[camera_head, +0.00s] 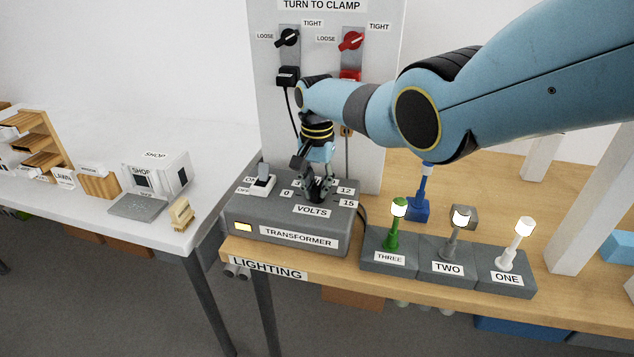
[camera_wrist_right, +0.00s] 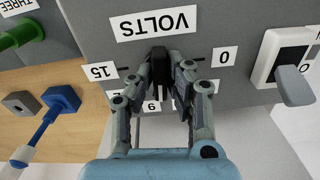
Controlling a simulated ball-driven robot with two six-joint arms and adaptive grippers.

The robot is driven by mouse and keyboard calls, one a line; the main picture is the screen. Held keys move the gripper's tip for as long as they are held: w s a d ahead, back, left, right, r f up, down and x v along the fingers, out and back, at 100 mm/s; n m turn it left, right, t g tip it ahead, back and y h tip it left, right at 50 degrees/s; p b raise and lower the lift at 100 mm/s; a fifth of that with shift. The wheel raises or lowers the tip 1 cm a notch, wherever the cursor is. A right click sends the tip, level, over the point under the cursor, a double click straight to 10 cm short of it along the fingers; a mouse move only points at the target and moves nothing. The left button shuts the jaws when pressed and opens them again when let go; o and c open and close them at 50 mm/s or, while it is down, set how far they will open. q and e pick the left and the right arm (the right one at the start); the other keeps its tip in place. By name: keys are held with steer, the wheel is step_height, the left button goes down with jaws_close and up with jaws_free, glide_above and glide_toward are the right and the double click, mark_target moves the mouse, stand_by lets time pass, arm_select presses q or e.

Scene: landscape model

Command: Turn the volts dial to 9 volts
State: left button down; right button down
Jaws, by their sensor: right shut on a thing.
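The volts dial (camera_wrist_right: 157,62) is a black knob on top of the grey transformer box (camera_head: 290,236). In the right wrist view it sits between my fingers, under the VOLTS label. My right gripper (camera_head: 318,190) comes down on the dial from above and is shut on it; the wrist view shows its two fingers (camera_wrist_right: 163,85) on either side of the knob. In the head view the fingers hide most of the dial. The 0, 12 and 15 labels show around it there. Number labels beyond the fingers are partly covered, and I cannot tell the dial's setting. My left gripper is out of view.
A power switch (camera_head: 262,180) stands left of the dial. Lamps on grey blocks (camera_head: 447,268), marked THREE, TWO and ONE, stand to the right. A clamp panel (camera_head: 266,112) rises behind. A white table (camera_head: 95,200) with small models is at the left.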

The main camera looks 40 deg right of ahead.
mark_target(317, 186)
steer(key=shift+m, duration=1.1)
steer(key=c, duration=1.3)
jaws_free()
step_height(317, 186, up, 12)
